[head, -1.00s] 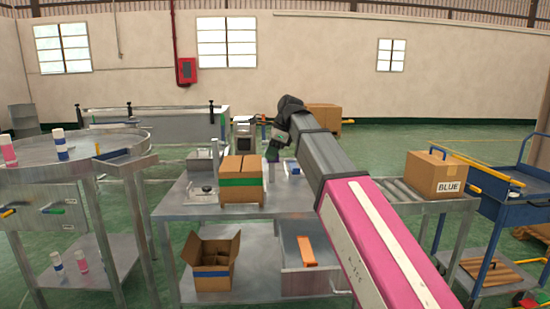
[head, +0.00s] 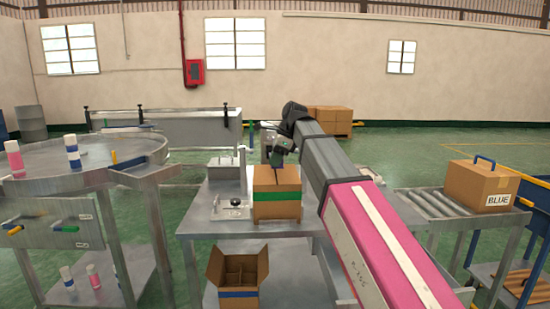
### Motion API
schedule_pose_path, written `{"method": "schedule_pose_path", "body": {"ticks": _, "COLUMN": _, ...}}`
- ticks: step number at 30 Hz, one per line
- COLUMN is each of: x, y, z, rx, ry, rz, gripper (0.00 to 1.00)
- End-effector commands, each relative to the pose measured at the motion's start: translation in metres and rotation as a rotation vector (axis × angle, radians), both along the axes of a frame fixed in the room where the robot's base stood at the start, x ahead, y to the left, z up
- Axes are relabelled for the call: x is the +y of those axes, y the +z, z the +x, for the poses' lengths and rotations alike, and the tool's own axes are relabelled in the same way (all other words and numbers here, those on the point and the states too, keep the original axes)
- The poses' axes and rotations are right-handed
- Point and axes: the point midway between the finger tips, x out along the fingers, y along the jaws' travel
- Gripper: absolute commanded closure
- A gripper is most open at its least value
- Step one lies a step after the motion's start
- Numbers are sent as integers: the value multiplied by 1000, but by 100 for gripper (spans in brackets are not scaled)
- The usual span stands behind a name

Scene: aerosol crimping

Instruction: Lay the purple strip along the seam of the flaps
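The cardboard box with a green band (head: 277,203) stands upright on the metal work table (head: 205,222). Its top flaps (head: 270,176) are closed, and their seam is partly covered by my gripper from this viewpoint. My gripper (head: 277,163) hangs at the end of my arm, just over or behind the box top; I cannot tell whether it touches. Its fingers are small and dark, so their opening does not show. I cannot clearly make out the purple strip.
A metal fixture with a post (head: 240,200) stands left of the box. An open carton with a blue band (head: 238,278) sits below. A round metal table (head: 60,182) is at left. A roller conveyor (head: 425,203) with a BLUE-labelled box (head: 478,187) is at right.

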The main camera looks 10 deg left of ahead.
Motion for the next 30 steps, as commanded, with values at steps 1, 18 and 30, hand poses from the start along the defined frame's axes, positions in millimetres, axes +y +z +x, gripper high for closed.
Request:
{"method": "schedule_pose_path", "body": {"ticks": 1, "x": 0, "y": -5, "z": -1, "rx": 1, "ry": 0, "rz": 0, "gripper": 100}}
{"method": "schedule_pose_path", "body": {"ticks": 18, "x": 0, "y": -47, "z": 0, "rx": -1, "ry": -1, "rz": 0, "gripper": 100}}
{"method": "schedule_pose_path", "body": {"ticks": 30, "x": 0, "y": -49, "z": 0, "rx": -1, "ry": 0, "rz": 0, "gripper": 73}}
